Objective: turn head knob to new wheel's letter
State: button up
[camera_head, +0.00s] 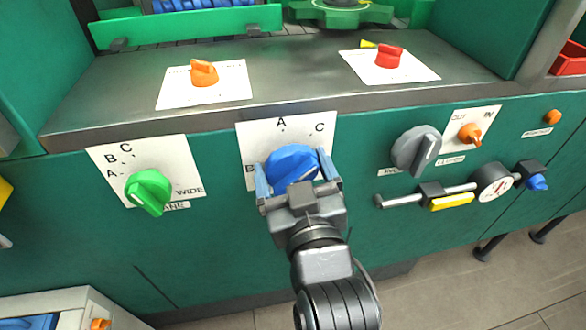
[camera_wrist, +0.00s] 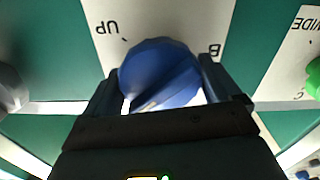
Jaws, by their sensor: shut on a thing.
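The blue knob (camera_head: 292,165) sits on a white plate (camera_head: 253,135) in the middle of the green front panel. The plate shows A at the top, C at upper right and a partly covered B at left. My gripper (camera_head: 299,178) is shut on the blue knob, with a finger at each side. In the wrist view the blue knob (camera_wrist: 160,72) is between the fingers, and its ridge runs diagonally with a whitish mark at the lower-left end. B and UP on the plate (camera_wrist: 185,18) read upside down there. The plate's lower part is hidden in the head view.
A green knob (camera_head: 148,191) with A, B, C and WIDE markings is at left. A grey knob (camera_head: 415,150), a small orange knob (camera_head: 470,133) and a dial gauge (camera_head: 493,182) are at right. Orange (camera_head: 204,74) and red (camera_head: 388,57) knobs sit on the ledge above.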

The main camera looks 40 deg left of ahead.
jog(key=shift+f, duration=0.25)
jog(key=o, duration=0.8)
jog(key=shift+r, duration=0.1)
jog(key=shift+c, duration=0.2)
jog(key=shift+d, duration=0.1)
jog(key=v, duration=0.7)
jog(key=shift+s+d+b, duration=0.25)
jog(key=shift+b, duration=0.1)
